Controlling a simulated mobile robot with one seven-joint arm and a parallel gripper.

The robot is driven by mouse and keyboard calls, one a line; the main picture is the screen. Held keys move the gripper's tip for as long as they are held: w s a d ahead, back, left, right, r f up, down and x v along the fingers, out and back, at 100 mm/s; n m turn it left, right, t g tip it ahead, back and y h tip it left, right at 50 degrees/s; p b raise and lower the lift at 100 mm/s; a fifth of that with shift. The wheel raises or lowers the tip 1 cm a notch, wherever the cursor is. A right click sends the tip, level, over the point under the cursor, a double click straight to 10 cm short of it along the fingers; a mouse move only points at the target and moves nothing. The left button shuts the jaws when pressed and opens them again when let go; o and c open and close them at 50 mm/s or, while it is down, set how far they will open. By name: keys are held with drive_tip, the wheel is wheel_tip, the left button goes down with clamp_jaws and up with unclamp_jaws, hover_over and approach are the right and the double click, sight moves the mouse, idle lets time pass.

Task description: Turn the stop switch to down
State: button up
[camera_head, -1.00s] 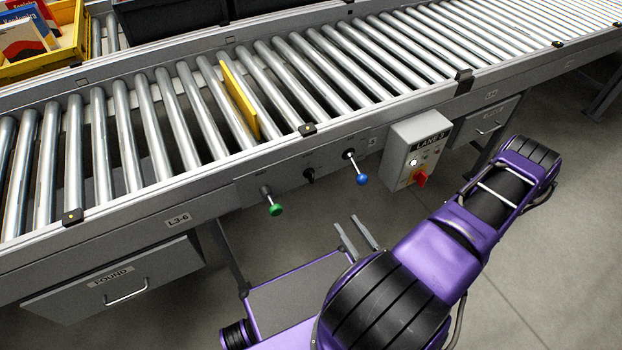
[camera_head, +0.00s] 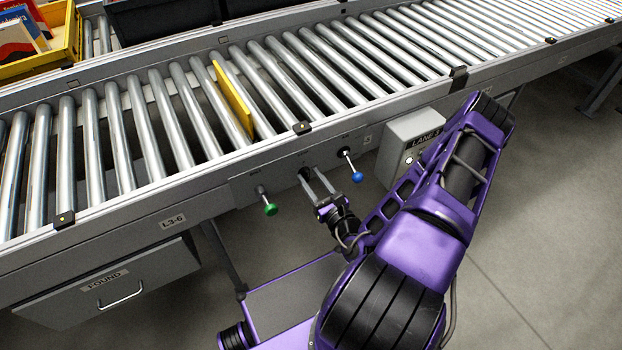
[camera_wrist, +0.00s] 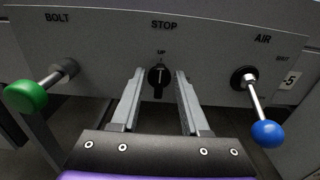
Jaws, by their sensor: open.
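The stop switch (camera_wrist: 158,79) is a small black rotary knob on the grey panel under the label STOP, with a small UP mark above it. In the wrist view it sits between the two fingers of my gripper (camera_wrist: 159,85), with a gap on each side. The fingers are open and point at the panel. In the head view my gripper (camera_head: 313,178) reaches the panel between the green and blue levers, and its fingers partly hide the knob.
A green-ended lever (camera_wrist: 27,96) labelled BOLT is to the left. A blue-ended lever (camera_wrist: 266,132) labelled AIR is to the right. A grey LANE box (camera_head: 405,142) stands right of the levers, partly behind my arm. A yellow board (camera_head: 233,100) stands among the conveyor rollers.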

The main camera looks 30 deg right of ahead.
drive_tip(key=shift+w, duration=0.1)
clamp_jaws()
drive_tip(key=shift+m, duration=0.3)
drive_tip(key=m+p, duration=0.2)
drive_tip(key=m, duration=0.1)
drive_tip(key=shift+d+r+m, duration=0.1)
drive_tip(key=shift+d+m, duration=0.1)
drive_tip(key=shift+m, duration=0.1)
drive_tip(key=m+p, duration=0.1)
drive_tip(key=m, duration=0.3)
drive_tip(key=f+m, duration=0.1)
drive_tip(key=m, duration=0.4)
drive_tip(key=m+p, duration=0.1)
drive_tip(key=m, duration=0.3)
drive_tip(key=shift+d+f+m+p, duration=0.2)
drive_tip(key=shift+d+m+p, duration=0.1)
drive_tip(key=shift+d+p, duration=0.05)
